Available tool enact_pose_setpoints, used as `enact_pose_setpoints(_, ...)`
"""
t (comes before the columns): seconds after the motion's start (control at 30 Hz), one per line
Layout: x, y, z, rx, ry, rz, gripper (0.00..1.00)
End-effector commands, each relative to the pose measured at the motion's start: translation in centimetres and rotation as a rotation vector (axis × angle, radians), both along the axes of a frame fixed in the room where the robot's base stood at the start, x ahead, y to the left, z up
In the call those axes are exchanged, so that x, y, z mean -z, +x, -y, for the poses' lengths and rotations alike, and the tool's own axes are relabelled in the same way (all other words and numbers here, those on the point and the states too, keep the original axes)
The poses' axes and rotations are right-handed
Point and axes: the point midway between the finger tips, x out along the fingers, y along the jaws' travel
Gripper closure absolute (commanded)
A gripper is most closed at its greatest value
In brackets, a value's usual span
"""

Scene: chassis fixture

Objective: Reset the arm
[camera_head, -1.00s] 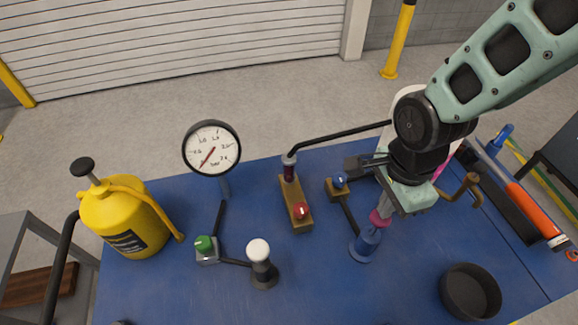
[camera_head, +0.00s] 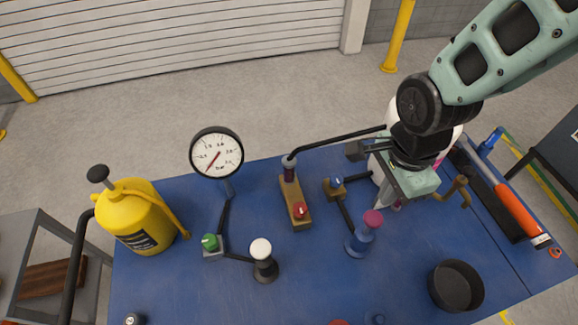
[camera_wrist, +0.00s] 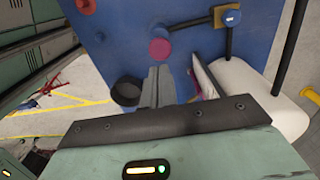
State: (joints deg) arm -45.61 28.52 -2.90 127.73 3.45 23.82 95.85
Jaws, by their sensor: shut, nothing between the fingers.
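My gripper (camera_head: 382,203) hangs over the right part of the blue table (camera_head: 310,280), its fingers together and empty. In the wrist view the grey fingers (camera_wrist: 156,88) point toward the table. A blue fitting (camera_head: 360,242) with a pink knob (camera_head: 373,218) stands just below and left of the fingers in the head view. The pink knob (camera_wrist: 159,50) shows beyond the fingertips in the wrist view, apart from them. My arm comes in from the upper right and hides part of a white tank (camera_wrist: 262,90) behind the gripper.
A pressure gauge (camera_head: 217,153), a green-knobbed valve (camera_head: 212,246), a white-knobbed post (camera_head: 263,262) and a red-knobbed block (camera_head: 296,203) stand left. A yellow sprayer (camera_head: 140,222) is far left. A black bowl (camera_head: 456,286) and an orange-handled tool (camera_head: 520,212) lie right.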

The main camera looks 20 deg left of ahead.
Motion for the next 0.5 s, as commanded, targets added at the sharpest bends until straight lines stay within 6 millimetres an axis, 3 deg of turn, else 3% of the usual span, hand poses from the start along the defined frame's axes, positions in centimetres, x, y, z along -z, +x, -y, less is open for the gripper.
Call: enact_pose_setpoints(0.5, 0.20, -0.43, 0.23, -0.068, 0.012, -0.005, 1.00)
